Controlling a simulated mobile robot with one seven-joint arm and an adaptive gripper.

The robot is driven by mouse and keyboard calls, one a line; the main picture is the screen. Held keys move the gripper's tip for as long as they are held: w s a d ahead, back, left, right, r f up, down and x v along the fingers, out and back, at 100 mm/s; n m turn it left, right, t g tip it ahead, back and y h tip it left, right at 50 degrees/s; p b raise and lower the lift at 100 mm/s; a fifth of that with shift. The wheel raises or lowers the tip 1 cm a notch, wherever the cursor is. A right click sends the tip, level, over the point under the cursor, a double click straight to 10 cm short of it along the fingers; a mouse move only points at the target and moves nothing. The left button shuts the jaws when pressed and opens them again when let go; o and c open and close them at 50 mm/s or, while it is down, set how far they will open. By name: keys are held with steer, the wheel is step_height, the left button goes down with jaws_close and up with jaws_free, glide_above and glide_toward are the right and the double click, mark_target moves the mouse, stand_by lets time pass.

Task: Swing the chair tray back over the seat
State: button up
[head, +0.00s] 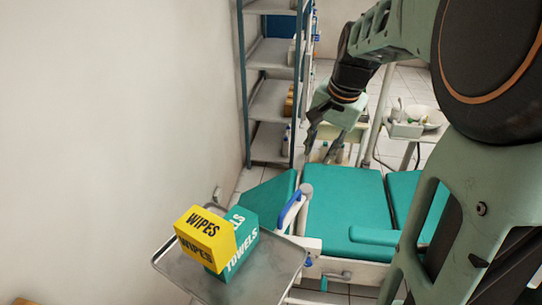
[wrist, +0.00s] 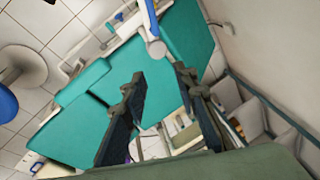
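The chair tray (head: 273,278) is a grey metal tray at the lower left of the head view, out to the left of the chair. A white arm with a blue handle (head: 290,210) stands by its far right corner; the blue-and-white part also shows at the top of the wrist view (wrist: 151,22). The teal chair seat (head: 345,205) lies right of the handle and fills much of the wrist view (wrist: 90,110). My gripper (head: 322,153) is open and empty above the chair's far side, beyond the handle and apart from it. Its two fingers show spread in the wrist view (wrist: 158,78).
A yellow wipes box (head: 205,238) and a teal towels box (head: 240,248) sit on the tray. A shelf rack (head: 270,95) stands at the back against the white wall (head: 110,120). A side stand with a white bowl (head: 425,116) is at the back right.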

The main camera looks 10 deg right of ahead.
steer(key=g+y, duration=0.1)
steer(key=g, duration=0.1)
glide_above(291, 201)
steer(key=s+d, duration=0.2)
steer(key=f, duration=0.5)
steer(key=w+a+f, duration=0.1)
steer(key=f, duration=0.6)
steer(key=shift+w+a+f, duration=0.1)
steer(key=shift+w+a, duration=0.2)
steer(key=shift+w, duration=0.1)
jaws_close()
